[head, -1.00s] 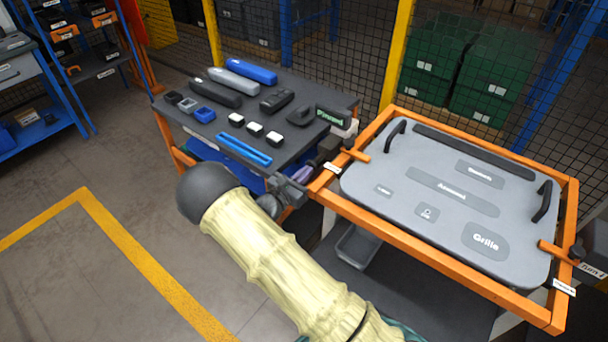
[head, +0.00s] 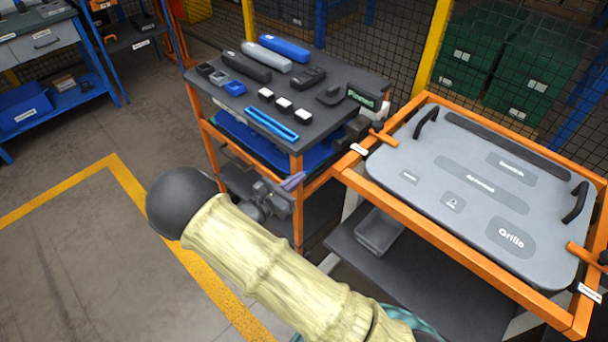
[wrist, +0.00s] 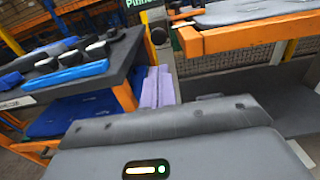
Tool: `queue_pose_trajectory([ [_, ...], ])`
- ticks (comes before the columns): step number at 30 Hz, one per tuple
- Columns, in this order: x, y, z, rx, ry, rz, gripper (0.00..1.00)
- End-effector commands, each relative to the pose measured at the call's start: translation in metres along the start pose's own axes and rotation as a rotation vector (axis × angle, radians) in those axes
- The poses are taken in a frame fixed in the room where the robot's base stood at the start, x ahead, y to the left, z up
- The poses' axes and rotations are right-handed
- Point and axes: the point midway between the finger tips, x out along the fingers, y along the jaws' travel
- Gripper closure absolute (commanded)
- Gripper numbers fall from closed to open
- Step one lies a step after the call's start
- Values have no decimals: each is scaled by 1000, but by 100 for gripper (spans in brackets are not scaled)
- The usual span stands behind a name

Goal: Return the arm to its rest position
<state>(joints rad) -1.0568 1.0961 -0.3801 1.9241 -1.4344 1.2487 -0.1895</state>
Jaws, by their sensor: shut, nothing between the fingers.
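My gripper (head: 293,181) shows in the head view beyond my cream-sleeved arm, in front of the orange-framed cart's right part. Its two purple fingers are together and hold nothing. The fingers also show in the wrist view (wrist: 157,87), pointing away from me between the dark cart top (wrist: 100,65) and the orange frame (wrist: 250,35). My arm reaches from the bottom edge up to the left, bent at a dark round joint. Part of the gripper's body is hidden behind the sleeve.
The cart top (head: 325,117) carries several small parts and a blue tray (head: 272,124). At right, an orange frame (head: 440,222) holds a grey panel (head: 430,192) with black handles. A grey bin (head: 378,232) sits below. Open floor with yellow lines (head: 125,175) lies at left.

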Motion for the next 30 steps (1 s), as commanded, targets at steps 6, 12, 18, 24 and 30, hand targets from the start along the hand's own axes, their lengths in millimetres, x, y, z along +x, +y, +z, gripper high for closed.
queue_pose_trajectory([
  [6,0,0,0,0,0,-1,100],
  [12,2,-1,0,0,0,-3,100],
  [18,15,-22,6,42,63,-91,100],
  [24,40,-94,17,224,285,-396,100],
  [30,36,-162,28,500,517,-734,100],
])
